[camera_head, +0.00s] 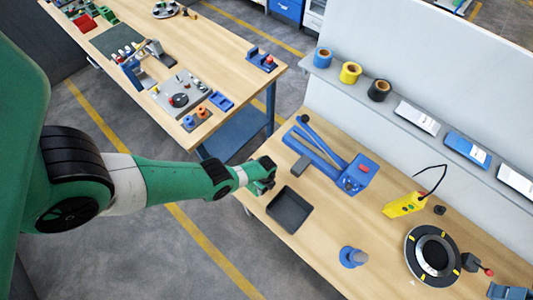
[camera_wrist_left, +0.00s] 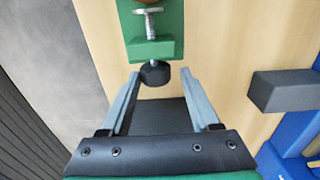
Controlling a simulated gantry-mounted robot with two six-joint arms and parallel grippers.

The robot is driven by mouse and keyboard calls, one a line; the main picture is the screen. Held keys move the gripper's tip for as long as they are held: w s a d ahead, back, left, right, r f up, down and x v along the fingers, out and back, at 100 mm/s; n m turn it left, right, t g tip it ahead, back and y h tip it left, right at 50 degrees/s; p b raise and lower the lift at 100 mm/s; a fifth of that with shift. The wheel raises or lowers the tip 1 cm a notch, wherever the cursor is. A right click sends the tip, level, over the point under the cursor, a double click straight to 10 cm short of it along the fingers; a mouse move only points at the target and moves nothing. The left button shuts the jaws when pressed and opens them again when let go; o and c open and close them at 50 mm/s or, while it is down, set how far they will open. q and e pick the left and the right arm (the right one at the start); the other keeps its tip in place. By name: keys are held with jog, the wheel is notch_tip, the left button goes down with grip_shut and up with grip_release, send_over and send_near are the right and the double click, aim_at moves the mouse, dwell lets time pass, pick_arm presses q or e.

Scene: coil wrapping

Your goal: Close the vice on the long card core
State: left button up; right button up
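My left gripper (camera_head: 262,178) hangs over the left edge of the near bench in the head view. In the left wrist view, its two grey fingers (camera_wrist_left: 160,75) are spread, one on each side of the black knob (camera_wrist_left: 154,73) of a green vice (camera_wrist_left: 152,48). A gap shows on both sides of the knob. A silver screw (camera_wrist_left: 152,25) runs through the vice. A brown rounded piece (camera_wrist_left: 148,2), perhaps the card core, is cut off at the top edge. In the head view I cannot separate vice from gripper. My right gripper is not in view.
A black tray (camera_head: 290,209) lies beside the left gripper. A blue tool (camera_head: 330,160) with a grey block (camera_wrist_left: 285,91) is close by. A yellow meter (camera_head: 404,205), a dark ring (camera_head: 433,256) and a blue spool (camera_head: 352,257) stand further right.

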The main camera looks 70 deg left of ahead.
pick_arm(q)
jog(key=shift+s, duration=0.1)
jog(key=shift+s+d+r+t+y+p, duration=0.2)
jog(key=shift+s+r+t+y+p, duration=0.25)
jog(key=shift+p, duration=0.8)
jog(key=shift+s+d+f+t+y, duration=0.15)
jog(key=shift+f+t+y, duration=0.1)
jog(key=shift+t, duration=0.3)
jog(key=shift+f+t+y, duration=0.2)
jog(key=shift+t+y, duration=0.1)
jog(key=shift+t, duration=0.1)
jog(key=shift+w, duration=0.2)
